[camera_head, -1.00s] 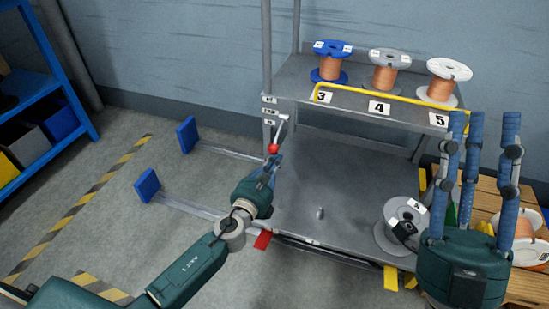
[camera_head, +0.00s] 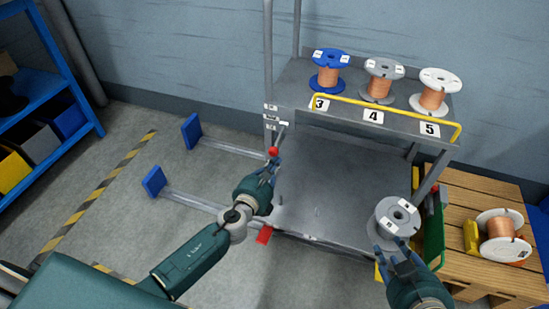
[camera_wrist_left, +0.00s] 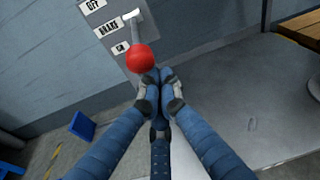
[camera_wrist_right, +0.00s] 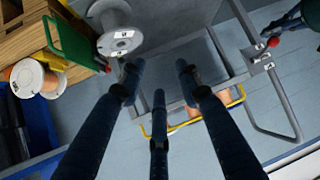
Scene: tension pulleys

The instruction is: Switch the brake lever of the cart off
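The brake lever's red ball knob (camera_head: 273,151) sticks out from the front left post of the cart (camera_head: 330,190). The lever's base is at the plate's upper part. My left gripper (camera_wrist_left: 159,76) has its fingertips drawn together just below the knob; I cannot tell whether they touch it. The knob also shows in the right wrist view (camera_wrist_right: 273,42). My right gripper (camera_wrist_right: 158,75) is open and empty, near the cart's front right corner.
Blue, grey and white-flanged spools (camera_head: 328,72) stand on the upper shelf behind a yellow rail (camera_head: 385,102). A grey spool (camera_head: 396,216) sits on the lower deck. Right is a wooden pallet (camera_head: 475,200); left are blue-ended bars (camera_head: 155,181) near the floor and a blue rack.

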